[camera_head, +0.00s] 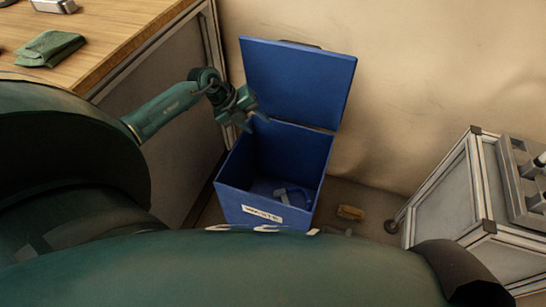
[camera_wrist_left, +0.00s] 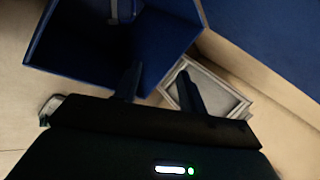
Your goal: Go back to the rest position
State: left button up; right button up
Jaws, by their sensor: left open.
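My left gripper (camera_head: 246,112) hangs at the upper left edge of the blue bin (camera_head: 236,199), close to its raised lid (camera_head: 297,82). Its jaws are open and nothing shows between them. In the left wrist view the two fingers (camera_wrist_left: 160,84) are apart, with the bin (camera_wrist_left: 75,62) beyond them. Inside the bin lie some light grey and blue items (camera_head: 291,195), too small to name; part of one also shows in the left wrist view (camera_wrist_left: 122,10). My right gripper is not in view.
A wooden-topped bench (camera_head: 105,40) with a green cloth (camera_head: 49,48) stands at the left. A metal-framed cabinet (camera_head: 440,195) stands at the right. A brush-like tan item (camera_head: 350,212) lies on the floor beside the bin. A beige wall (camera_head: 430,70) is behind.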

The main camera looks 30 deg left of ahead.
pick_arm(q)
jog(key=p+v, duration=0.1)
jog(key=v, duration=0.1)
jog(key=shift+s+a+r, duration=0.15)
jog(key=shift+a+r, duration=0.05)
jog(key=shift+r, duration=0.05)
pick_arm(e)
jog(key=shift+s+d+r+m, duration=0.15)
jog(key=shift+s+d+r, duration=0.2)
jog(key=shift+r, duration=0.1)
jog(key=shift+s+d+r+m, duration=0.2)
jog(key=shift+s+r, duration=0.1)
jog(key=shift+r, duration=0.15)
pick_arm(q)
jog(key=shift+d, duration=0.1)
